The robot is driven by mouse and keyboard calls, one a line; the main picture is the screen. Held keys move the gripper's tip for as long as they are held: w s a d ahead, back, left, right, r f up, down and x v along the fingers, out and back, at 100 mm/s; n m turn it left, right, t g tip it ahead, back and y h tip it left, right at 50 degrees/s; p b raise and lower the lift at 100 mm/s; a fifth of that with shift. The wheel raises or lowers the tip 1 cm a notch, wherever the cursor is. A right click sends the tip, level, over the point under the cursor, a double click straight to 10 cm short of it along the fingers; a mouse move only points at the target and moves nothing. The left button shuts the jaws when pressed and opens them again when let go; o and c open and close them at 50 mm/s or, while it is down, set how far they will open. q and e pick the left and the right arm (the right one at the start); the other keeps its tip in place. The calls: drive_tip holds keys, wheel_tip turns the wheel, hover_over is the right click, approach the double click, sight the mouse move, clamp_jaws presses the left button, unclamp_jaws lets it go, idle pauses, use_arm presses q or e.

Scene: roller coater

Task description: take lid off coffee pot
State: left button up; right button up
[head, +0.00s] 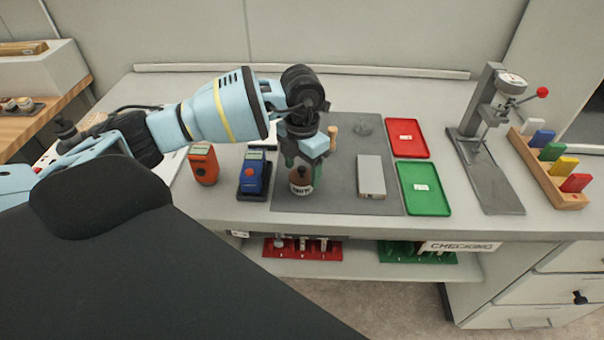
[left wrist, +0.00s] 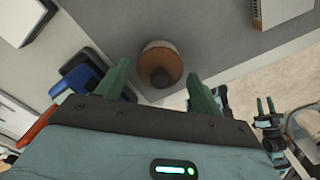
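A small brown round pot (head: 301,182) with a pale label stands on the grey mat, near its front edge. In the left wrist view the pot (left wrist: 161,58) shows from above, with a dark round knob or lid (left wrist: 162,77) on top. My left gripper (head: 303,160) is just above the pot, fingers pointing down. In the wrist view its two green fingers (left wrist: 160,80) are spread on either side of the pot's top, with nothing between them gripped. My right gripper (left wrist: 266,106) shows small at the right of the wrist view, its green fingers apart and empty.
A blue device (head: 253,177) and an orange device (head: 203,165) stand left of the pot. A grey block (head: 371,176) lies to the right on the mat (head: 340,202). Red (head: 407,139) and green (head: 424,188) trays and a gauge stand (head: 488,150) are farther right.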

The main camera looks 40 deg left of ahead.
sight(304, 179)
use_arm(q)
drive_tip(key=c, duration=0.7)
drive_tip(key=shift+c, duration=0.3)
drive_tip(key=shift+r, duration=0.1)
drive_tip(key=shift+r, duration=0.15)
clamp_jaws()
drive_tip(key=shift+r, duration=0.3)
drive_tip(key=shift+s+d+r, duration=0.15)
drive_tip(key=shift+d+r, duration=0.1)
drive_tip(key=shift+r, duration=0.4)
drive_tip(key=shift+s+d+r, duration=0.15)
drive_tip(key=shift+d+r, duration=0.1)
drive_tip(key=shift+r, duration=0.35)
drive_tip(key=s+d+r, duration=0.1)
drive_tip(key=s+d, duration=0.7)
drive_tip(key=d, duration=0.4)
drive_tip(key=shift+d+r+b, duration=0.2)
drive_tip(key=shift+d+b, duration=0.1)
